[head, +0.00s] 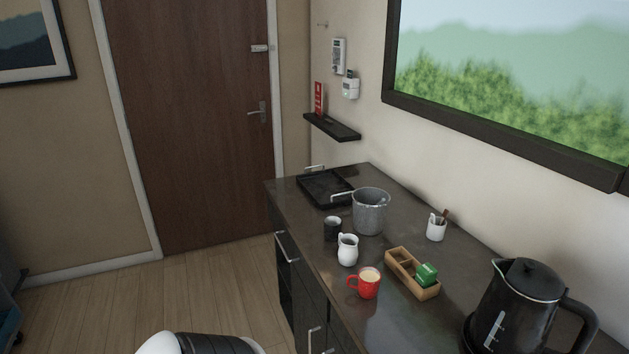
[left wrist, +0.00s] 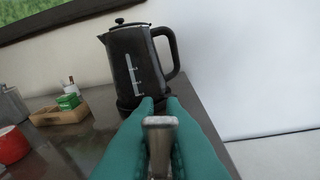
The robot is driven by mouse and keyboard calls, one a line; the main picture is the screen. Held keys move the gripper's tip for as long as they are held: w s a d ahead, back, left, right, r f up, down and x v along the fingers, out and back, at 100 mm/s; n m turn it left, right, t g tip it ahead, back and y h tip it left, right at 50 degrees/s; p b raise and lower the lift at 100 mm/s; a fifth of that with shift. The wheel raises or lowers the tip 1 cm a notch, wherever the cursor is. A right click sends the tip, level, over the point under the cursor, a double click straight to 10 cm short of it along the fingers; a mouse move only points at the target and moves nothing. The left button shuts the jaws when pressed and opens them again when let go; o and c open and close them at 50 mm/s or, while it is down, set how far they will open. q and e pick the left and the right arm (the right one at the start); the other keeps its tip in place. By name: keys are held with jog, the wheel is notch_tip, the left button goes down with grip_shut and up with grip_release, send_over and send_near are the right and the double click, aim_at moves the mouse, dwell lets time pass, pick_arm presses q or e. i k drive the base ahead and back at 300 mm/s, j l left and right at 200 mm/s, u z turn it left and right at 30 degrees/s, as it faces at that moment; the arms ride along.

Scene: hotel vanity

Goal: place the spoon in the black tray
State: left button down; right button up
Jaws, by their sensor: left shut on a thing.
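The black tray (head: 318,188) lies at the far end of the dark counter in the head view, beside the metal bucket. My left gripper (left wrist: 160,115) shows in the left wrist view, with teal fingers shut on a grey metal piece, the spoon (left wrist: 160,136). Only its blunt near end shows; the rest is hidden or foreshortened. The black kettle (left wrist: 138,62) is beyond the fingers in that view. The left gripper and spoon do not show in the head view. My right gripper is in neither view.
On the counter (head: 318,262) stand a metal bucket (head: 370,212), dark cup (head: 332,229), white jug (head: 347,250), red mug (head: 368,284), wooden box (head: 402,268) with a green packet, white holder (head: 436,228) and the kettle (head: 518,305). A small shelf (head: 332,127) is above the tray.

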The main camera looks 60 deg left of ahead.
aim_at(320, 191)
jog(key=k+j, duration=0.1)
jog(key=j, duration=1.9)
jog(key=k+j, duration=0.15)
jog(key=j, duration=0.85)
jog(key=i+j, duration=0.1)
jog(key=j, duration=0.2)
jog(key=i+j, duration=0.1)
jog(key=j, duration=0.15)
jog(key=i, duration=0.25)
